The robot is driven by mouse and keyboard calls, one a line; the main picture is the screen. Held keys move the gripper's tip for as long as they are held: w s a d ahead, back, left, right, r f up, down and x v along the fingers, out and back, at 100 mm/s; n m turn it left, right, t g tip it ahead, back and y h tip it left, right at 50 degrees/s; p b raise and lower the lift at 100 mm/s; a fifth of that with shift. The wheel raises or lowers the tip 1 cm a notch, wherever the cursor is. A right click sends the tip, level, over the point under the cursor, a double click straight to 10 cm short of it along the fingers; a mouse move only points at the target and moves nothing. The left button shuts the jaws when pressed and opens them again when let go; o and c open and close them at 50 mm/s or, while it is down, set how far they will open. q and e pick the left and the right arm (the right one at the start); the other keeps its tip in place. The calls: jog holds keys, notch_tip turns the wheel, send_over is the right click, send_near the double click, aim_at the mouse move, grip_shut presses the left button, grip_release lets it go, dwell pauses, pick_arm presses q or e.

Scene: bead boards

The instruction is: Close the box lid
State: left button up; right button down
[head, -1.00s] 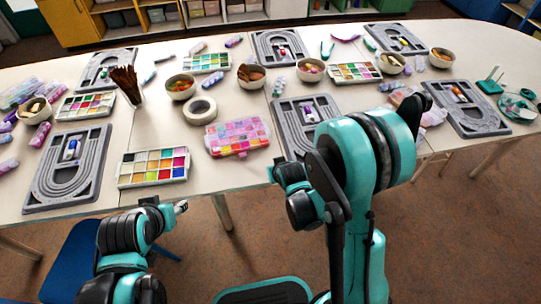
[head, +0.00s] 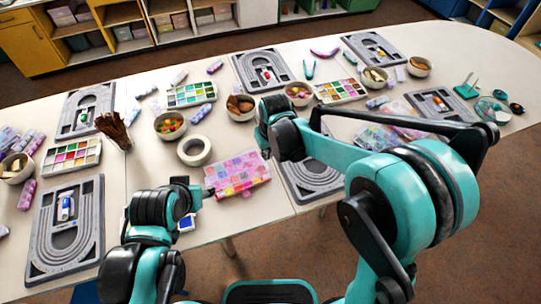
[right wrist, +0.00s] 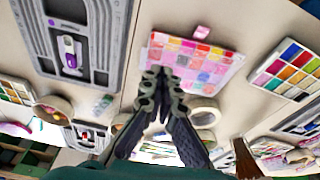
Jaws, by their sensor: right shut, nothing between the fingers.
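A flat pink bead box (head: 236,173) with many small compartments lies near the front edge of the table; I cannot tell how its clear lid stands. In the right wrist view the box (right wrist: 205,62) is just beyond my right gripper (right wrist: 163,72). That gripper is shut and empty, its fingertips over or beside the box's edge; contact is unclear. In the head view its fingers are hidden by my right arm. My left gripper (head: 206,191) is small and partly hidden at the box's left edge; its jaws cannot be made out.
A white tape roll (head: 194,151) and a bowl of beads (head: 170,126) lie behind the box. Grey bead boards stand left (head: 40,255) and right (head: 312,185) of it. A paint palette (right wrist: 288,70) is partly hidden by my left arm in the head view.

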jog(key=b, duration=0.4)
send_near(266, 176)
jog(key=x, duration=0.5)
jog(key=shift+w+a+f, duration=0.15)
jog(key=shift+w, duration=0.2)
jog(key=shift+s+f, duration=0.15)
jog(key=shift+f, duration=0.35)
jog(key=shift+b, duration=0.3)
jog(key=f+b, duration=0.2)
jog(key=s+f+b, duration=0.1)
jog(key=f, duration=0.1)
jog(key=shift+d+f, duration=0.1)
jog(key=shift+d, duration=0.2)
jog(key=shift+s, duration=0.1)
